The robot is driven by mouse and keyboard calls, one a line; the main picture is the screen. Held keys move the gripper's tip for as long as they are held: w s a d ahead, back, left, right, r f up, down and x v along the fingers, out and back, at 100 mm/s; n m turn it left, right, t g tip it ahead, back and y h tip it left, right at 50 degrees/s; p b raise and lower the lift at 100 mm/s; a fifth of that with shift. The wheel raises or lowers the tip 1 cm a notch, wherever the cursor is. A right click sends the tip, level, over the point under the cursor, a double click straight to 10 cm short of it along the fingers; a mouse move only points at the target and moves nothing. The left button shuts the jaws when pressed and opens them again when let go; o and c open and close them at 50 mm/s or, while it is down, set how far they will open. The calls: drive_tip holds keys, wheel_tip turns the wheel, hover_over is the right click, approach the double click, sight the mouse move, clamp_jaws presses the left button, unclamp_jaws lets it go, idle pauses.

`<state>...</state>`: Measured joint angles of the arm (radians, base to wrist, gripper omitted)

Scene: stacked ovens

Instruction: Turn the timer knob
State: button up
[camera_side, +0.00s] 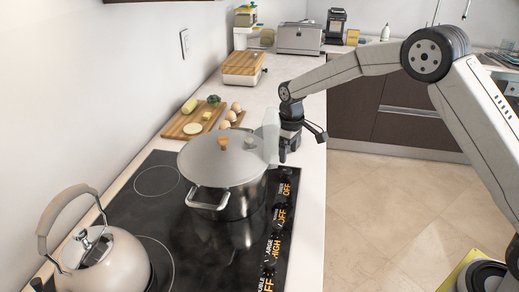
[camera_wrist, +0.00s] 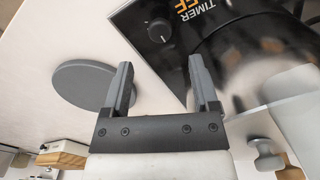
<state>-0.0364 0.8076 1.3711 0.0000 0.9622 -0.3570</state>
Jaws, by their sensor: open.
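The timer knob (camera_wrist: 160,31) is a small round dark knob with a light pointer mark. In the side view my gripper (camera_side: 287,143) is over the counter, right of the pot. I cannot pick out the timer knob there among the dark knobs by the OFF labels.
A lidded steel pot (camera_side: 222,175) stands on the cooktop (camera_side: 195,240) close to my gripper. A kettle (camera_side: 100,260) is at the front left. A cutting board with food (camera_side: 185,128) lies behind the pot. A flat grey disc (camera_wrist: 82,86) shows left of the fingers.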

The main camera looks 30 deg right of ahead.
sight(287, 170)
drive_tip(key=shift+f, duration=3.25)
clamp_jaws()
drive_tip(key=shift+m, duration=2.9)
unclamp_jaws()
